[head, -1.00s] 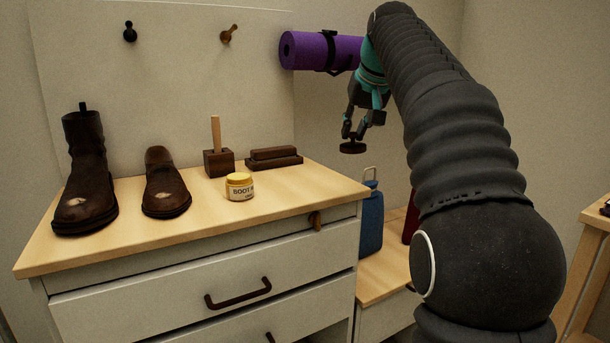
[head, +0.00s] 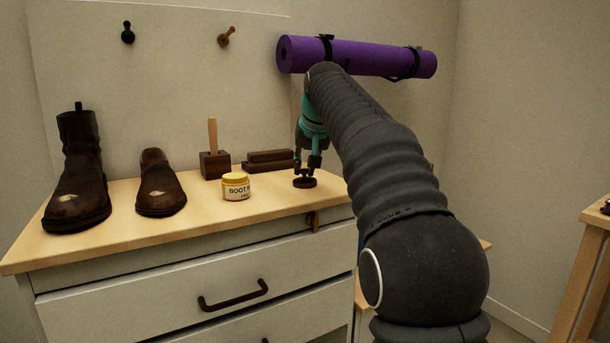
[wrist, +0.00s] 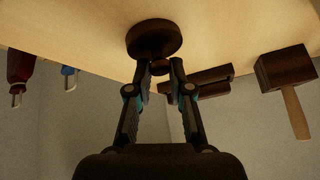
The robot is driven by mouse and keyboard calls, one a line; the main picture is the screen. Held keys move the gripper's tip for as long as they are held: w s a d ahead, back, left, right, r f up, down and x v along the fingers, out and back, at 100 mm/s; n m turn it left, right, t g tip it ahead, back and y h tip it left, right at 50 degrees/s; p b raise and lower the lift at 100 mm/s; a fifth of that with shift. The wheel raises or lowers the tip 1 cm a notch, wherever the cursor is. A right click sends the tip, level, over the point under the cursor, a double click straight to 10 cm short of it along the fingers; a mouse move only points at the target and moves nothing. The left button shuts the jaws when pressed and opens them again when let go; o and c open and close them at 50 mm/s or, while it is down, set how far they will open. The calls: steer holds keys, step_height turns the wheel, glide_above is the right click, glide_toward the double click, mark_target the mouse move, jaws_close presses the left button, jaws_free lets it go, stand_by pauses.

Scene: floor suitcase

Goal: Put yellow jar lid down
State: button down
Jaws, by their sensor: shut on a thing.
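A jar (head: 236,190) with a yellow lid (head: 236,178) on it and "BOOT" on its label stands on the dresser top. My gripper (head: 306,170) is shut on the knob of a dark brown round disc (head: 305,183), not on the yellow lid. The disc is at the right end of the dresser top, right of the jar; I cannot tell if it touches the wood. In the wrist view my gripper (wrist: 160,67) grips the small knob, with the disc (wrist: 154,38) beyond against the wood. The jar is not in the wrist view.
A purple rolled mat (head: 370,57) hangs on the wall above. The front strip of the top is clear.

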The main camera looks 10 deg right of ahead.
steer(key=shift+f, duration=0.4)
steer(key=c, duration=1.1)
jaws_free()
steer(key=shift+o, duration=0.2)
steer(key=shift+r, duration=0.1)
steer(key=p+v, duration=0.3)
steer(key=v, duration=0.9)
steer(key=s+f+n+g, duration=0.1)
steer(key=s+f, duration=3)
steer(key=s, duration=0.2)
steer(key=shift+s+a+f+h, duration=0.35)
steer(key=shift+s+a+h, duration=0.05)
steer(key=shift+a, duration=0.1)
